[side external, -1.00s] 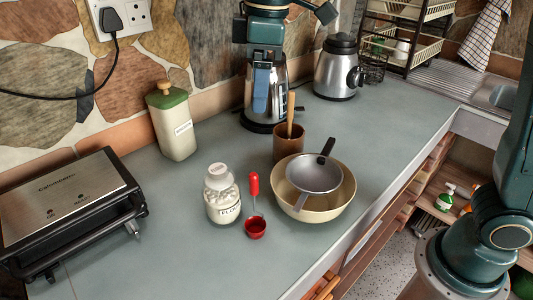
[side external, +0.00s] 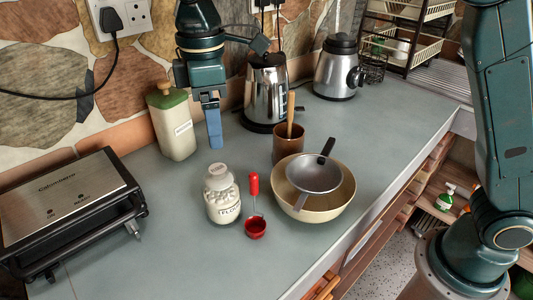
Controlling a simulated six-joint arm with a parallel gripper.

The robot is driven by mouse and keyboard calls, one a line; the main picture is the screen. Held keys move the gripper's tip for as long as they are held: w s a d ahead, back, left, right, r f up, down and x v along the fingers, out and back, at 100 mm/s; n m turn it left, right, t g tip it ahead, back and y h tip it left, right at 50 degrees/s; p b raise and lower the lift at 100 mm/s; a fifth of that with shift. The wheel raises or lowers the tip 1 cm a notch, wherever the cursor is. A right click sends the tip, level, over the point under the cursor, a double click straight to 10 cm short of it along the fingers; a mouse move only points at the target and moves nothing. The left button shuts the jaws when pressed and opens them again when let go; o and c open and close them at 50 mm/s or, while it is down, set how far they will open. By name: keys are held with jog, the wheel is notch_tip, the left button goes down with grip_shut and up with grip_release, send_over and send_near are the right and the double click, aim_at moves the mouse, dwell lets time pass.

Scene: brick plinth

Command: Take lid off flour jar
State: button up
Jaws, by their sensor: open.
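The flour jar (side external: 223,207) is a small clear glass jar with a "FLOUR" label, standing upright on the counter. Its pale, see-through lid (side external: 218,172) sits on top of the jar. My gripper (side external: 213,135) points down behind the jar, between it and the back wall, and touches neither jar nor lid. One blue finger shows clearly; the other is hidden or hard to make out. The gripper is open and empty.
A cream canister (side external: 175,133) with a green lid stands left of my gripper. A kettle (side external: 266,92) and brown utensil pot (side external: 288,150) are to its right.

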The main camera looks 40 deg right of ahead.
send_over(218, 168)
notch_tip(218, 168, down, 7)
jog(key=shift+s+r, duration=0.1)
jog(key=shift+r, duration=0.1)
jog(key=shift+f, duration=2.6)
jog(key=c, duration=1.1)
